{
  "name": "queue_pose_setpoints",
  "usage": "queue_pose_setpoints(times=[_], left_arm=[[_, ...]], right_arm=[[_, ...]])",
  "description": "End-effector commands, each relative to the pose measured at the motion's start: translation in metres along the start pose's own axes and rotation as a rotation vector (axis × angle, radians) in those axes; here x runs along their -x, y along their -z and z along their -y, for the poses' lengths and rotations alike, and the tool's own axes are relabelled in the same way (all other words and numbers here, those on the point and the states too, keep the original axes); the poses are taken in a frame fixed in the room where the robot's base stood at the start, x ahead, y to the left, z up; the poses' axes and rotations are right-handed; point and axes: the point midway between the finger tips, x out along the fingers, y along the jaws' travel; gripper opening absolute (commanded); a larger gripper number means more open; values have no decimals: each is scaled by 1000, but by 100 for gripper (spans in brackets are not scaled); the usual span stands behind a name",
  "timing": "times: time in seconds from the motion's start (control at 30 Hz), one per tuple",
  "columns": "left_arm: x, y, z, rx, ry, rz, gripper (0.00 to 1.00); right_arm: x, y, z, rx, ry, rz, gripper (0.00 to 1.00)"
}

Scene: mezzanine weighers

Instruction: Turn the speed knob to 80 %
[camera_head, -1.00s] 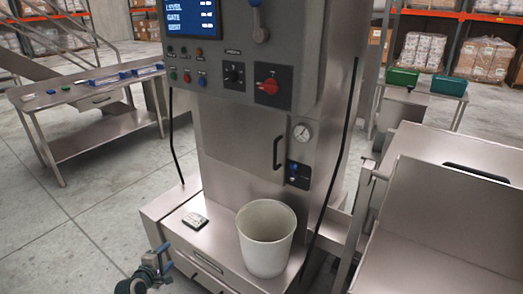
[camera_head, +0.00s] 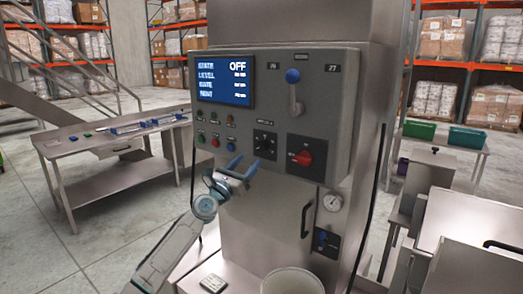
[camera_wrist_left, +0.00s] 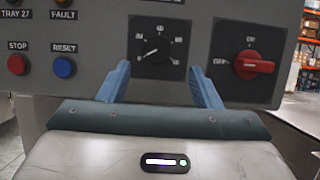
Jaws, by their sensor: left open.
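The speed knob (camera_head: 265,145) is a small black dial on a dark square plate on the grey control panel (camera_head: 222,118). In the left wrist view the knob (camera_wrist_left: 158,50) shows a white pointer toward the lower left of its scale. My left gripper (camera_head: 241,164) is in front of the panel, just left of and below the knob in the head view. In the wrist view its two blue fingers (camera_wrist_left: 160,85) are apart, with the knob beyond and between them, not touching it. My right gripper is not in view.
A red rotary switch (camera_head: 304,158) sits right of the knob. Red stop (camera_wrist_left: 17,65) and blue reset (camera_wrist_left: 63,67) buttons are to its left. A blue-tipped lever (camera_head: 293,90) is above. The screen (camera_head: 225,80) reads OFF. A white bucket (camera_head: 292,281) stands below.

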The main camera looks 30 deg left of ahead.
Motion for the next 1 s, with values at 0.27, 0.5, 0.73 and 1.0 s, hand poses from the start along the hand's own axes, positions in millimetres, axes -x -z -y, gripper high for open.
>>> queue_pose_setpoints(times=[0.27,0.5,0.73,1.0], left_arm=[[-47,0,0,1,-1,2,58],[-69,1,0,-3,0,-1,58],[-73,1,0,-3,1,-2,58],[-72,1,0,-4,0,-2,33]], right_arm=[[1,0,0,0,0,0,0],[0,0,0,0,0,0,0],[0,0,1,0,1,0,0],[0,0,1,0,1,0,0]])
